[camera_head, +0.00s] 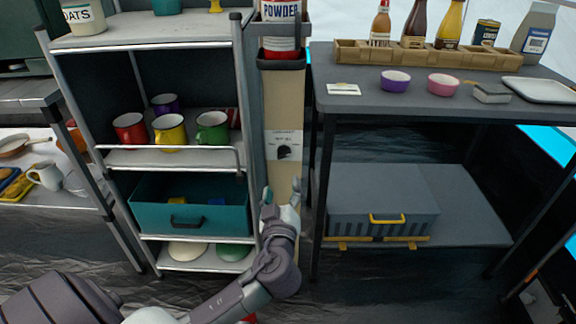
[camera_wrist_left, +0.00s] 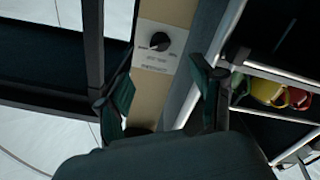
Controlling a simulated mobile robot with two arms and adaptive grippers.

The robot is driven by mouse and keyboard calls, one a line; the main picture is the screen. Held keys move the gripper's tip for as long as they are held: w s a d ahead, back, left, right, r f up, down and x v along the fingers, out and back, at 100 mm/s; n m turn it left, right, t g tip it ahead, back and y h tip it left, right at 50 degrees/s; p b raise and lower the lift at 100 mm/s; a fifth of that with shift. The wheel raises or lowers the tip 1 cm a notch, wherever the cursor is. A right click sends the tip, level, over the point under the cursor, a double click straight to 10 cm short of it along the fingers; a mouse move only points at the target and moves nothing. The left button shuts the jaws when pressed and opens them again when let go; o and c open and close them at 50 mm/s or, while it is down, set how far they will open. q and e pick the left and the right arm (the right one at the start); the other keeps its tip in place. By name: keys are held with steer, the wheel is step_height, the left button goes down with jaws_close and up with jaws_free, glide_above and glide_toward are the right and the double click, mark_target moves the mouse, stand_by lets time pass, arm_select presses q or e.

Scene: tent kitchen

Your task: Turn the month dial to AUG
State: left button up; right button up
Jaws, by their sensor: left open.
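The month dial is a black round knob on a white plate with small print, fixed to a narrow tan post (camera_head: 283,110). In the head view the dial (camera_head: 283,152) sits between the shelf rack and the dark table. In the left wrist view the dial (camera_wrist_left: 160,42) shows beyond the fingertips; its print is too small to read. My left gripper (camera_head: 283,190) is just below the dial plate in the head view. In the left wrist view the left gripper (camera_wrist_left: 160,85) is open and empty, its fingers apart and clear of the knob. My right gripper is not in view.
A metal rack (camera_head: 190,158) with mugs and a teal drawer (camera_head: 150,217) stands close on the left. A dark table (camera_head: 350,100) with bowls and bottles stands on the right. A powder can (camera_head: 282,12) sits in a holder on the post above the dial.

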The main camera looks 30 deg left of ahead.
mark_target(284, 157)
arm_select(q)
steer(key=b+x, duration=0.1)
steer(key=x, duration=1.1)
steer(key=shift+w+b, duration=0.15)
steer(key=shift+b, duration=0.2)
steer(key=c, duration=1.1)
steer(key=shift+f, duration=0.1)
steer(key=shift+c, duration=0.2)
